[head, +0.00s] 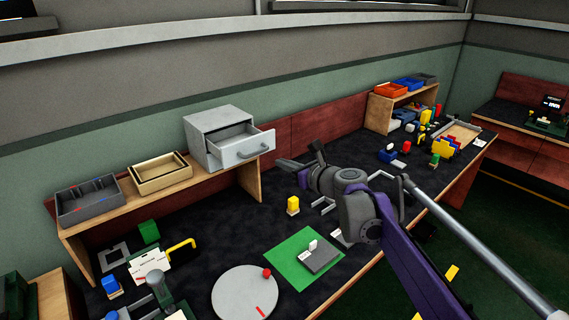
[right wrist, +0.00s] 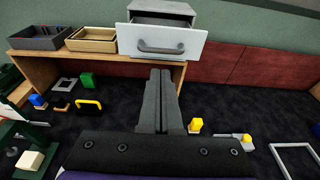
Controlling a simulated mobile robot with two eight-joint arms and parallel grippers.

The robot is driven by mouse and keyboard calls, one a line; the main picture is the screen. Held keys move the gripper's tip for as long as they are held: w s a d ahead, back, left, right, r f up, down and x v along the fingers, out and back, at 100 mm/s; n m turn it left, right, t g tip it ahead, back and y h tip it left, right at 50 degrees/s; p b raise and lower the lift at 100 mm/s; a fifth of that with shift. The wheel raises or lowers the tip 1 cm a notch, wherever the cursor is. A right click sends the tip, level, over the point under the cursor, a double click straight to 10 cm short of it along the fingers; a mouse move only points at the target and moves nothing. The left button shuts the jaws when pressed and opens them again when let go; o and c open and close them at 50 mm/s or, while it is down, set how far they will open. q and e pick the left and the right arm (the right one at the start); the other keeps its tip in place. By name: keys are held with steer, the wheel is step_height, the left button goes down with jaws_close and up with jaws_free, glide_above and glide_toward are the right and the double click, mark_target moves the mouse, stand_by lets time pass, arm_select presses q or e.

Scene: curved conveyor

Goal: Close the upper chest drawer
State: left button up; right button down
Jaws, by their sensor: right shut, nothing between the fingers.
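The grey chest (head: 205,139) stands on a wooden shelf in the head view. Its upper drawer (head: 243,150) is pulled out, with a grey bar handle (head: 259,150) on its pale front. In the right wrist view the drawer front (right wrist: 190,42) and handle (right wrist: 162,48) are straight ahead, beyond the fingertips. My right gripper (head: 286,164) is shut and empty, to the right of and lower than the drawer front in the head view, apart from it. Its two fingers (right wrist: 159,75) are together in the right wrist view. My left gripper is not in view.
Left of the chest are a wooden tray (head: 185,177) and a grey bin (head: 118,203). Below, a yellow block (head: 293,203), a green mat (head: 281,263) and a round grey disc (head: 233,308) are on the dark worktop. A second shelf (head: 377,115) stands farther right.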

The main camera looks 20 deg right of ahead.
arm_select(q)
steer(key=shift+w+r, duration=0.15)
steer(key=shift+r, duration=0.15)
arm_select(e)
steer(key=x, duration=1)
steer(key=shift+w, duration=0.15)
steer(key=shift+f, duration=0.1)
